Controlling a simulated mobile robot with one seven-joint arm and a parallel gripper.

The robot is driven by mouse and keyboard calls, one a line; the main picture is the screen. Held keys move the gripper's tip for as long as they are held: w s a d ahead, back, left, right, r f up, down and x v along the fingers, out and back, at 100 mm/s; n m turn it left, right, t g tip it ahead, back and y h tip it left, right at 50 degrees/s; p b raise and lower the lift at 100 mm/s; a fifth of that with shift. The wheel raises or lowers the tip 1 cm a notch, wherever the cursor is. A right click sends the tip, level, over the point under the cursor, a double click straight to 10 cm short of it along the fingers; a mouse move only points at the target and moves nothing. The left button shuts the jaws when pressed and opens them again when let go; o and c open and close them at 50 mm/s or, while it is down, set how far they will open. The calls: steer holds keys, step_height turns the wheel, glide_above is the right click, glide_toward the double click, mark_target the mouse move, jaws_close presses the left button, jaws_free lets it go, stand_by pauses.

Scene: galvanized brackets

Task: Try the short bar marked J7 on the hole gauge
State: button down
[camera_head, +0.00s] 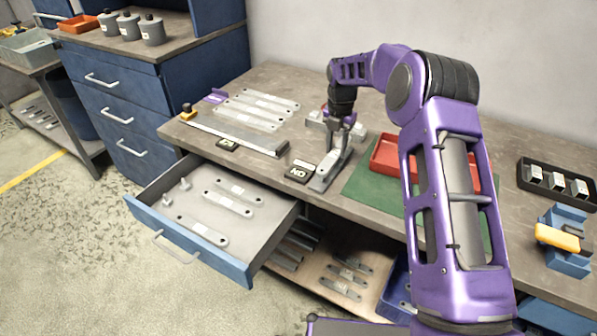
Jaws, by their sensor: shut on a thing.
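My gripper (346,126) is at the middle of the bench, pointing down, and shut on a short grey bar (326,176). The bar slopes down toward the front edge, with a hole at its near end. I cannot read a J7 mark on it. I cannot tell whether the bar touches the bench. Just left of it lies a black block (299,172) with a white label. A second black labelled block (228,143) lies farther left, by a long grey metal strip (235,135). I cannot tell for sure which piece is the hole gauge. A grey metal piece behind my gripper is partly hidden.
Several longer bars (262,105) lie on the bench at back left. An open drawer (262,222) below holds several bars and pegs. A red tray (388,155) on a green mat (362,186) is partly behind my arm. A black tray (530,185) and blue fixture (566,262) stand right.

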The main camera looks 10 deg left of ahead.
steer(key=shift+s+f, duration=0.1)
steer(key=shift+f, duration=0.05)
steer(key=shift+c, duration=2.1)
jaws_free()
step_height(320, 180, up, 18)
steer(key=p, duration=0.1)
steer(key=shift+f, duration=0.2)
